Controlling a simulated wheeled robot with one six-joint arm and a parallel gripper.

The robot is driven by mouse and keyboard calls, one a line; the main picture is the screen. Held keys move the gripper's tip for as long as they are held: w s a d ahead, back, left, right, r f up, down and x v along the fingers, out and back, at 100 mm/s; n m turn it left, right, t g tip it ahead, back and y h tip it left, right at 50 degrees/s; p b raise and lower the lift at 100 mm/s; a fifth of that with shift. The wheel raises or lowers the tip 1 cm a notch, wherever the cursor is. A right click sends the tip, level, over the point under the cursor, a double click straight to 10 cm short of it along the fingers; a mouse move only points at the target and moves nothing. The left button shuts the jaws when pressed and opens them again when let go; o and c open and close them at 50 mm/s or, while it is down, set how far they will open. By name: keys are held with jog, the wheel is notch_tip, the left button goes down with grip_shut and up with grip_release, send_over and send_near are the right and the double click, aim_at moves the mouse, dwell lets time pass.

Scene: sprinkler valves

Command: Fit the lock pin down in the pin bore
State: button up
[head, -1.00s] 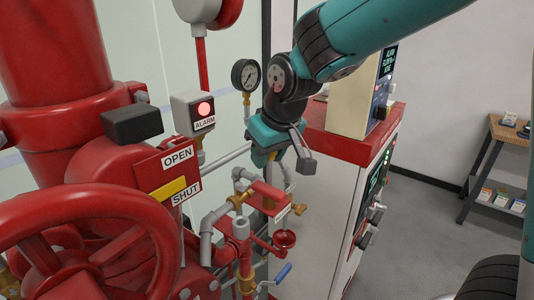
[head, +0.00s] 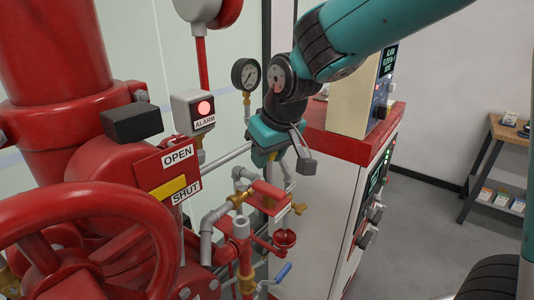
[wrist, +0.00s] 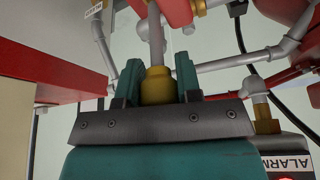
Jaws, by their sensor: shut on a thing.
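My gripper (head: 270,162) points down above the small red and brass pipework in the head view. In the wrist view the two teal fingers of my gripper (wrist: 158,82) are shut on the lock pin (wrist: 157,88), a brass head with a grey shaft running away from the fingers. The shaft's far end runs toward a red part (wrist: 177,10) at the top of the wrist view. I cannot make out the pin bore, nor whether the shaft tip is in it. The pin is not clear in the head view.
A large red handwheel (head: 85,240) and an OPEN/SHUT plate (head: 178,172) stand at the left. An alarm box (head: 195,112) and gauge (head: 245,75) are behind; a red-topped cabinet (head: 345,145) is right.

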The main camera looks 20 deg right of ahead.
jog(key=shift+f+b, duration=1.1)
jog(key=shift+f, duration=0.4)
jog(key=shift+r, duration=0.15)
jog(key=shift+r+p, duration=1.2)
jog(key=shift+r, duration=0.05)
jog(key=shift+f+b, duration=0.9)
jog(key=shift+f, duration=0.35)
dwell(0.8)
jog(key=shift+r+p, duration=1)
jog(key=shift+r, duration=0.3)
jog(key=shift+f+b, duration=0.8)
jog(key=shift+f, duration=0.3)
dwell(0.7)
